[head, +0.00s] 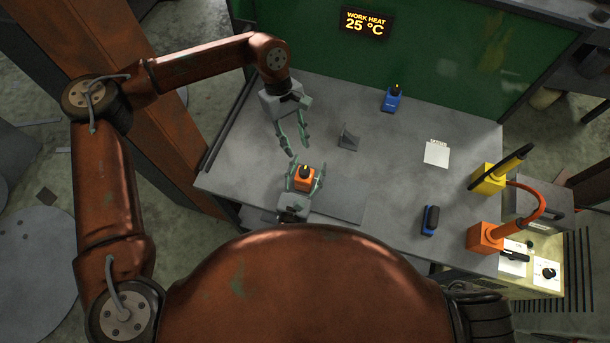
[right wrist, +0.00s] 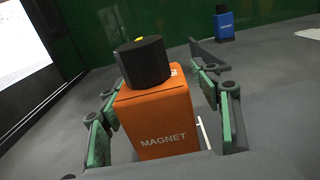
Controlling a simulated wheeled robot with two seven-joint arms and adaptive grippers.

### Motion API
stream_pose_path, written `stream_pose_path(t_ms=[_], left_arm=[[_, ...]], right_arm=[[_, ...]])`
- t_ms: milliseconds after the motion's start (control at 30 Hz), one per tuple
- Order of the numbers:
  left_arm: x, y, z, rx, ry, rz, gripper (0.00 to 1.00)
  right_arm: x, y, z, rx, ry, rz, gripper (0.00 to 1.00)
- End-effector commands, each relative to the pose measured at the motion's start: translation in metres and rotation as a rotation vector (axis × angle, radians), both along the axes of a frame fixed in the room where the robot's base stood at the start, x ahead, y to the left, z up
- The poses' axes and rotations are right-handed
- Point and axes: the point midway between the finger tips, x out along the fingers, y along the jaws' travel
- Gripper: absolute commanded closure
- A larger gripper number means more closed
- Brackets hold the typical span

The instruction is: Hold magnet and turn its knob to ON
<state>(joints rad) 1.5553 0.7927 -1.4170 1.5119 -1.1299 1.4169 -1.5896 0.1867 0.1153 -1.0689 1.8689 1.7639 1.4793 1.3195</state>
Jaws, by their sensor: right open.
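The orange magnet block (head: 304,183), labelled MAGNET, stands upright on the grey table near its front edge. A black knob (head: 303,171) with a yellow mark sits on top of it. My right gripper (head: 305,177) is open, with a finger on each side of the magnet. In the right wrist view the magnet (right wrist: 158,120) stands between the green fingers with visible gaps, and the knob (right wrist: 145,62) rises above them. My left gripper (head: 294,142) hangs open and empty just beyond the magnet, pointing down toward it. I cannot read the knob's ON or OFF setting.
A small grey bracket (head: 347,138) stands right of my left gripper. A blue block with a black knob (head: 392,99) is farther back. A blue item (head: 429,220), yellow tool (head: 487,179) and orange tool (head: 485,238) are at the right. The table's middle is mostly clear.

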Motion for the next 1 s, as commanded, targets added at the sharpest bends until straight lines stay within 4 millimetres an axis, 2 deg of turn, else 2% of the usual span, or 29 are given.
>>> stream_pose_path(t_ms=[167,467,1000], left_arm=[[0.0000,0.0000,0.0000,0.000,0.000,0.000,0.71],[0.0000,0.0000,0.0000,0.000,0.000,0.000,0.71],[0.0000,0.0000,0.0000,0.000,0.000,0.000,0.71]], right_arm=[[0.0116,-0.0040,0.0000,-0.002,0.000,0.000,0.42],[0.0130,-0.0043,-0.0001,-0.002,0.001,0.000,0.43],[0.0127,-0.0041,0.0000,-0.002,0.001,0.000,0.80]])
